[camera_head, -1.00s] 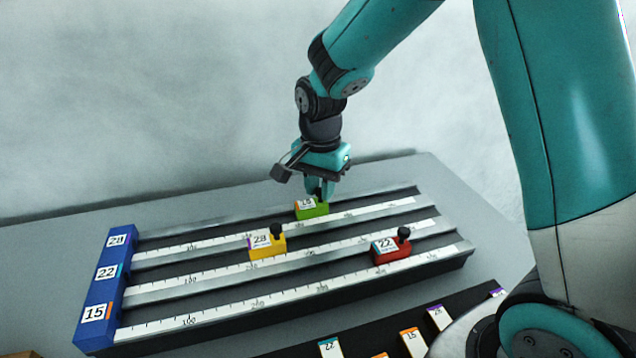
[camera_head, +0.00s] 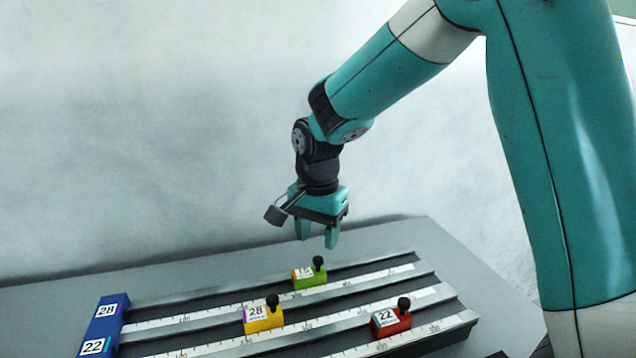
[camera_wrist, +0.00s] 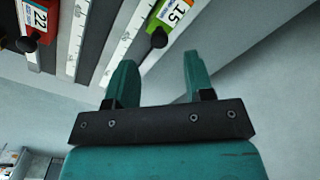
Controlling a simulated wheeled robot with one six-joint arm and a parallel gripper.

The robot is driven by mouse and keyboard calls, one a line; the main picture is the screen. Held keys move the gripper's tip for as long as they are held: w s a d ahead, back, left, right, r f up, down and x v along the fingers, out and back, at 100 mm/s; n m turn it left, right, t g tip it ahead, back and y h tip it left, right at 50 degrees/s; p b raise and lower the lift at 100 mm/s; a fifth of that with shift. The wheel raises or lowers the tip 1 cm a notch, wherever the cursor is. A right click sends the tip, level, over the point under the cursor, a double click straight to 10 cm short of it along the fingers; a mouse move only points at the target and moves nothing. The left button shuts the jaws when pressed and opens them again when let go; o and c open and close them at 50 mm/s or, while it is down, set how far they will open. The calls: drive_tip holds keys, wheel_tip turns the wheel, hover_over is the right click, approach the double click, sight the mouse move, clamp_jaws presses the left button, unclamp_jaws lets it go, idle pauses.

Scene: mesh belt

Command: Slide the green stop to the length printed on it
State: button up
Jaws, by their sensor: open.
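The green stop (camera_head: 309,278), with a black knob and a white label, sits on the rearmost rail of the ruled board. In the wrist view the green stop (camera_wrist: 168,18) shows the number 15 and lies beyond my fingertips. My gripper (camera_head: 317,240) is open and empty, above the green stop and apart from it. In the wrist view my gripper (camera_wrist: 158,60) has its two teal fingers spread, with nothing between them. The scale marks beside the stop are too small to read surely.
A yellow stop (camera_head: 263,317) marked 28 and a red stop (camera_head: 391,320) marked 22 sit on the nearer rails. A blue end block (camera_head: 104,325) with numbered labels closes the board's left end. Grey table (camera_head: 420,237) is bare behind the board.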

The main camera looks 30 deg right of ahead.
sight(318, 258)
wheel_tip(318, 258, up, 12)
drive_tip(key=shift+r+p, duration=0.2)
drive_tip(key=shift+p, duration=0.15)
drive_tip(key=s+a+n+y+p, duration=0.2)
drive_tip(key=s+a+n, duration=0.2)
drive_tip(key=s+n, duration=0.5)
drive_tip(key=s+a+n+y+p, duration=0.2)
drive_tip(key=s+a+n, duration=0.3)
drive_tip(key=s+n, duration=0.4)
drive_tip(key=s, duration=0.5)
drive_tip(key=shift+p, duration=0.4)
idle(0.3)
